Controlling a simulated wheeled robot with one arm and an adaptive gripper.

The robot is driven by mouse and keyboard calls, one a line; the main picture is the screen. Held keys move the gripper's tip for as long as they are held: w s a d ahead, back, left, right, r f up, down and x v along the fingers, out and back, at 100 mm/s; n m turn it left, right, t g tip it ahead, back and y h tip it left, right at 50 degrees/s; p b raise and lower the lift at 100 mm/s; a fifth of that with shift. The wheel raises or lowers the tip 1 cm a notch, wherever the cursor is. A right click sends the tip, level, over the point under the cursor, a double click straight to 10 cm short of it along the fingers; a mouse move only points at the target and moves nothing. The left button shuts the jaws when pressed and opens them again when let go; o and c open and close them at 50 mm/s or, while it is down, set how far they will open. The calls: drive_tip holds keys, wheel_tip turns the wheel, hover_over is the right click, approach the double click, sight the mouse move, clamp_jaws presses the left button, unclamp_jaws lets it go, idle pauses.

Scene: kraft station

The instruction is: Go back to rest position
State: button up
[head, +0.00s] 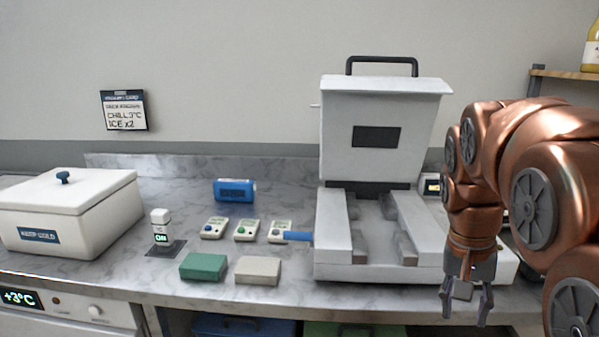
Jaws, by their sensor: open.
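My gripper (465,303) hangs at the end of my copper arm at the right of the head view. Its fingers point down and are apart, with nothing seen between them. It is in front of the right part of a white machine (382,120), near the counter's front edge. The machine's lid stands raised, with a black handle on top and a dark panel on its face. Two pale rails show in its base. My arm hides part of the machine's right side.
The marble counter (130,272) holds a white lidded box (75,205), a small white device (160,225), a blue item (235,190), several small meters (246,230), a green block (204,266) and a beige block (257,270). A shelf (565,74) with a bottle is upper right.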

drive_tip(key=s+a+f+n+g+y, duration=0.1)
drive_tip(key=s+a+f+n, duration=0.25)
drive_tip(key=s+f, duration=0.5)
drive_tip(key=s+a+f+n+g+y, duration=0.1)
drive_tip(key=s+a+f+n, duration=0.35)
drive_tip(key=s, duration=0.75)
wheel_tip(320, 180, up, 13)
drive_tip(key=m+p, duration=0.1)
drive_tip(key=p, duration=1.2)
drive_tip(key=shift+w+a+m+t+p, duration=0.25)
drive_tip(key=shift+w+m+t+p, duration=0.05)
drive_tip(key=shift+m, duration=0.1)
